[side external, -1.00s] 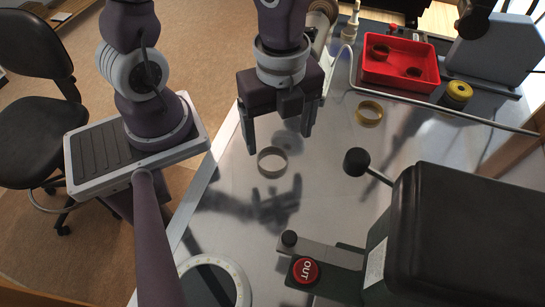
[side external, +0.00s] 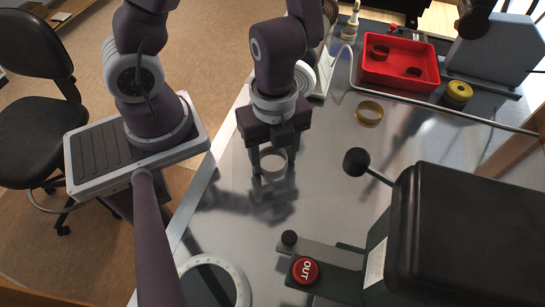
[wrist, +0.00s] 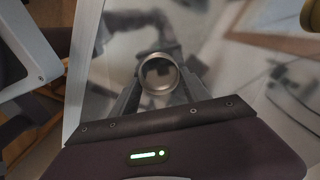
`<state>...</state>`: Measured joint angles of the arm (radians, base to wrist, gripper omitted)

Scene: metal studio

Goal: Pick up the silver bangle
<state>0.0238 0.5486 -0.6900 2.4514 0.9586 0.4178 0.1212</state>
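The silver bangle (side external: 274,173) rests on the metal table. My gripper (side external: 275,161) is above and around it, pointing down, with its fingers apart. In the side view the left finger stands at the bangle's left edge, and the fingers partly hide the ring. In the wrist view the bangle (wrist: 159,92) shows as a round ring between the two fingers, near their tips. My gripper (wrist: 158,86) is open and holds nothing. Whether a finger touches the bangle cannot be told.
A gold bangle (side external: 369,114) lies farther right on the table. A red tray (side external: 372,78) with dark rings stands at the back right, beside a yellow spool (side external: 457,94).

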